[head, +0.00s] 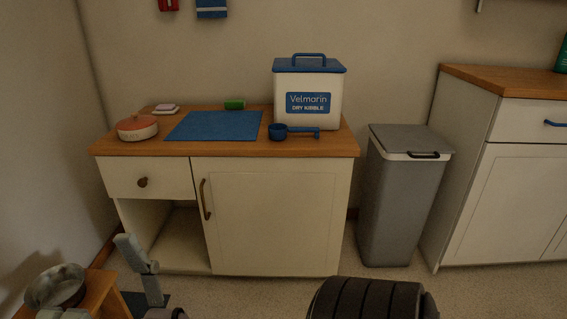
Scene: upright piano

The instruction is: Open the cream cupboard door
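The cream cupboard door (270,216) is on the right half of a low cream cabinet with a wooden top. It looks shut, flush with the cabinet front. Its upright brass-coloured handle (206,199) is near the door's left edge. Grey-green jointed parts, which look like my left gripper (139,262), rise at the lower left, in front of the cabinet's open bay. They appear apart from the door and handle. I cannot tell whether the fingers are open or shut. No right gripper shows.
A drawer (165,180) sits above an open bay (178,240). The top holds a kibble bin (307,111), blue scoop (281,131), blue mat (232,126) and lidded dish (137,131). A grey waste bin (391,205) stands right. A wooden stool with a metal bowl (57,287) is lower left.

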